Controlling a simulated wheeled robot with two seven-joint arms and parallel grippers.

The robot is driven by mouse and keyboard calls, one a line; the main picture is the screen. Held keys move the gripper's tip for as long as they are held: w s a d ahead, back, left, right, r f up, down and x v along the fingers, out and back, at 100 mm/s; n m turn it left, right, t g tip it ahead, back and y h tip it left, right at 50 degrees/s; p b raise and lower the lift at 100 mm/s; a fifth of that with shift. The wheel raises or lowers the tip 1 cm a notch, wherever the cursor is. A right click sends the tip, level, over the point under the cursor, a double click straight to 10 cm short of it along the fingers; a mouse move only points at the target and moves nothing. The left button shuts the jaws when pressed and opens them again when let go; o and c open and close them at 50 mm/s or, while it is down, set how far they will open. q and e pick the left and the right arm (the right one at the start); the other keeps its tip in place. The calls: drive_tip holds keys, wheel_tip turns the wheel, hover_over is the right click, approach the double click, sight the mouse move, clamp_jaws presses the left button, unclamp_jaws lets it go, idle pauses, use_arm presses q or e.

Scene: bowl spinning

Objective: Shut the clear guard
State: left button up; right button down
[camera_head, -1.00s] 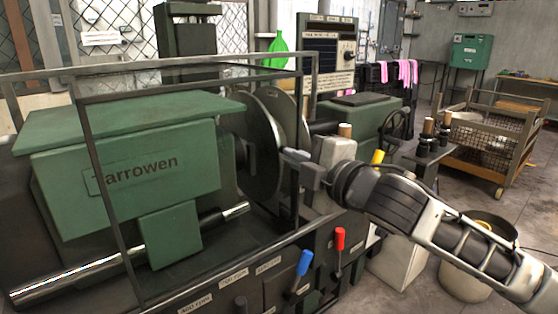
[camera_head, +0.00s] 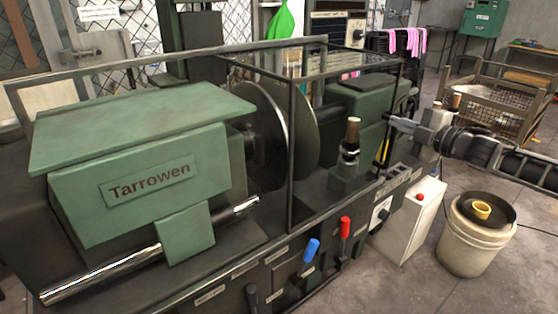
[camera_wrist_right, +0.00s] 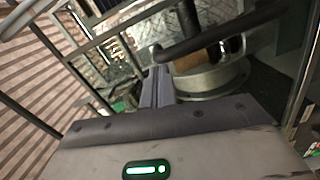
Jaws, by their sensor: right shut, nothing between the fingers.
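The clear guard (camera_head: 291,150) is a see-through box with a dark frame. In the head view it stands over the right part of the machine, from beside the round discs to the tailstock side. Its right post is near the tip of my right gripper (camera_head: 392,120). That gripper is shut and empty. In the wrist view its closed fingers (camera_wrist_right: 158,88) point at dark bars and a round metal part; whether they touch a bar I cannot tell. My left gripper is not in view.
The green Tarrowen headstock (camera_head: 150,190) fills the left, with large discs (camera_head: 298,125) beside it. Blue (camera_head: 311,249) and red (camera_head: 345,228) levers stick out in front. A bucket (camera_head: 468,245) and a wire cart (camera_head: 495,105) stand to the right, with open floor around them.

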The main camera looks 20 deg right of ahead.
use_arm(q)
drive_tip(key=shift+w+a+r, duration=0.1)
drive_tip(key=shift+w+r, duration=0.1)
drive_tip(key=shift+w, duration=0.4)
use_arm(e)
drive_tip(key=shift+w+d, duration=0.25)
drive_tip(key=shift+d, duration=0.9)
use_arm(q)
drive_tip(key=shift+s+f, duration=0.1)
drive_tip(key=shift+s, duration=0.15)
use_arm(e)
drive_tip(key=shift+d+r, duration=0.1)
